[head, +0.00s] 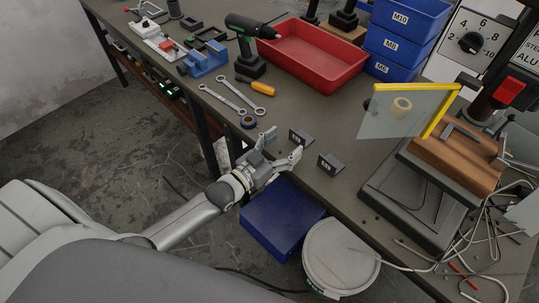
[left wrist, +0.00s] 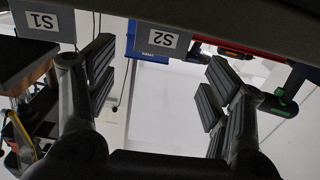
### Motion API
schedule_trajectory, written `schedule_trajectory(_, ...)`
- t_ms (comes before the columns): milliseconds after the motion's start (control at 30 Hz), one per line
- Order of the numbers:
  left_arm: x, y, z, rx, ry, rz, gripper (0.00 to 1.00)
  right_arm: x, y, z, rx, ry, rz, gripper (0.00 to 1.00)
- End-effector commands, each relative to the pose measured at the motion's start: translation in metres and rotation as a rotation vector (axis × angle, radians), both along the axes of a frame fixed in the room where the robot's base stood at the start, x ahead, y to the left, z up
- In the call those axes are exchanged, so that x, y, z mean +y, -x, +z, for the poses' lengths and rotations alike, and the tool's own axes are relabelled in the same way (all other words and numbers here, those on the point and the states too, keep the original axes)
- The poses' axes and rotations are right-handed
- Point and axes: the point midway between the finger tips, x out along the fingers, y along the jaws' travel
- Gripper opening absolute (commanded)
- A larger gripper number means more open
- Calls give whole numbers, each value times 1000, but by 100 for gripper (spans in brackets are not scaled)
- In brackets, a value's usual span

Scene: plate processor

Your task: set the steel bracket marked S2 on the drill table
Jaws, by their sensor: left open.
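Two small dark brackets with white labels stand on the bench near its front edge. In the left wrist view their labels read S2 and S1. The S2 bracket (left wrist: 157,40) is the left one in the head view (head: 300,137). The S1 bracket (left wrist: 40,22) is to its right in the head view (head: 330,164). My left gripper (head: 283,147) is open and empty at the bench edge, its spread fingers pointing towards the S2 bracket, not closed on it. The drill press at right has a wooden block (head: 450,165) over a dark base (head: 405,205), behind a clear yellow-edged guard (head: 400,112). My right gripper is not in view.
A red tray (head: 310,55), blue bins (head: 405,45), a drill driver (head: 247,45) and wrenches (head: 228,103) lie farther back. A blue box (head: 280,222) and a white bucket (head: 340,258) stand below the front edge. Cables run by the drill base. Bench behind the brackets is clear.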

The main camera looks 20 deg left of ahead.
Motion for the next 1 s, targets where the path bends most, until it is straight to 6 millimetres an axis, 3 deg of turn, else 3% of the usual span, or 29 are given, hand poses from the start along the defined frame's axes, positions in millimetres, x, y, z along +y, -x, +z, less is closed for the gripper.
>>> schedule_trajectory(100,8,21,-1,3,-1,0,74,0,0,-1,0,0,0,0)
schedule_trajectory(300,17,46,-1,2,-1,0,74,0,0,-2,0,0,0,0)
schedule_trajectory(767,21,56,-1,2,-1,1,74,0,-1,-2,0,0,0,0)
schedule_trajectory(867,25,57,-20,40,-17,17,74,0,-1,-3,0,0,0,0)
schedule_trajectory(967,38,61,-70,141,-55,57,74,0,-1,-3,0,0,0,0)
schedule_trajectory(1000,44,67,-98,198,-76,76,74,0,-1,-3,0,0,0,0)
